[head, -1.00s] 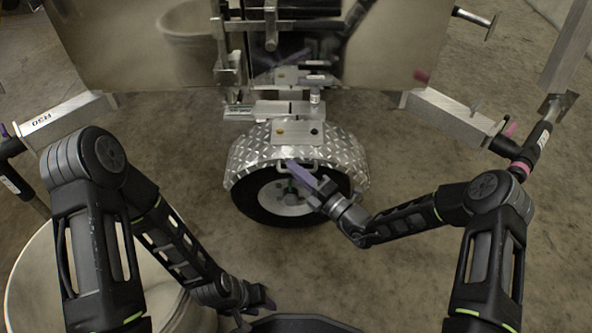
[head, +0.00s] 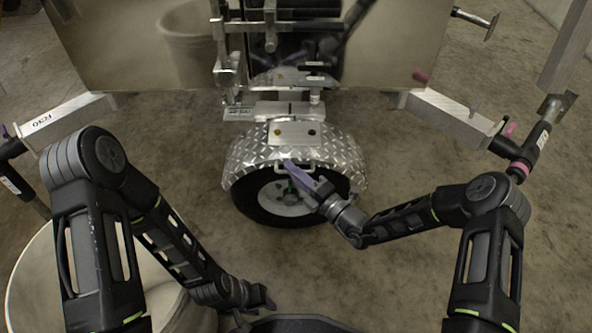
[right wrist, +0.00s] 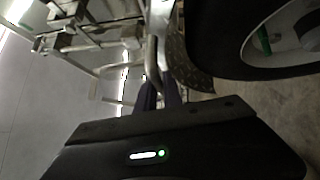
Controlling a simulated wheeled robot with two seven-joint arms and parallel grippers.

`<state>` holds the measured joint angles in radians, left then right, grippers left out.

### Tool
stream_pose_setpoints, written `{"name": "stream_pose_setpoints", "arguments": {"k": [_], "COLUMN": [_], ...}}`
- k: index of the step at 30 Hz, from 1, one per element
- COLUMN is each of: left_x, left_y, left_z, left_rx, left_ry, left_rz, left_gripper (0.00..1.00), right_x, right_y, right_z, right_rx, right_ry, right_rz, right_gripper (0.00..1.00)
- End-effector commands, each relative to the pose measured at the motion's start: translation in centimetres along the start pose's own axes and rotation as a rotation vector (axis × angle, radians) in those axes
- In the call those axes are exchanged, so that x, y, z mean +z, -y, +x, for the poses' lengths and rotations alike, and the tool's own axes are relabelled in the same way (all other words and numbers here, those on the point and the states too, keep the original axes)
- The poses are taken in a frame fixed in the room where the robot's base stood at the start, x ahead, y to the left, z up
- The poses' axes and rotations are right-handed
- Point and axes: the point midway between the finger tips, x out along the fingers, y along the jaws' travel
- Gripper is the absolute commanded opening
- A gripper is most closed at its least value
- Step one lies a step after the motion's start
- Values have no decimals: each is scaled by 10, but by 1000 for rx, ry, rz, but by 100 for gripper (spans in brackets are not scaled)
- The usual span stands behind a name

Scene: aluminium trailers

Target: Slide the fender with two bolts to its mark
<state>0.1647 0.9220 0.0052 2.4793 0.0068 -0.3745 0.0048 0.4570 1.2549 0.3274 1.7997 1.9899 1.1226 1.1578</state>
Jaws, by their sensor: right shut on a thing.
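The fender (head: 245,160) is a curved diamond-plate sheet over a black tyre with a pale hub (head: 285,197). A flat plate (head: 295,133) on its top shows two bolt heads, one yellowish (head: 278,132) and one dark (head: 311,132). My right gripper (head: 292,168) is shut on the fender's handle (head: 312,167) at the front of the fender. Its fingers also show in the right wrist view (right wrist: 158,95), beside the diamond plate. My left gripper (head: 268,302) hangs low at the front, apart from the fender; its jaws are unclear. I cannot make out the mark.
A shiny metal trailer panel (head: 130,45) and frame parts stand behind the wheel. Metal beams (head: 65,113) (head: 450,112) flank it on both sides. A large pale round tub (head: 35,265) stands at the lower left. The concrete floor around the wheel is clear.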

Motion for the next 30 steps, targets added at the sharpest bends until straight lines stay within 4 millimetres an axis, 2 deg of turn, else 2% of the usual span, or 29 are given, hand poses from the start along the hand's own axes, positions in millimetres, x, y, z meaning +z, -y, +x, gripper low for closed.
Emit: {"name": "stream_pose_setpoints", "arguments": {"k": [3,10,11,18,26,30], "left_x": [0,1,1,1,1,1], "left_y": [-2,-1,-1,-2,-2,-3], "left_z": [-6,-5,-5,-5,-5,-9], "left_rx": [0,0,0,0,0,0], "left_ry": [3,3,3,3,3,4], "left_rz": [0,0,0,0,0,0], "left_gripper": [36,36,36,36,36,36], "right_x": [-10,-11,-11,-10,-10,-9], "right_y": [-1,0,0,0,0,-1], "right_z": [10,10,10,10,9,2], "right_rx": [-2,-2,-2,-1,-1,-2], "right_ry": [-1,-2,-2,-1,0,1], "right_rz": [5,2,2,2,2,1], "right_gripper": [0,0,12,32,32,32]}}
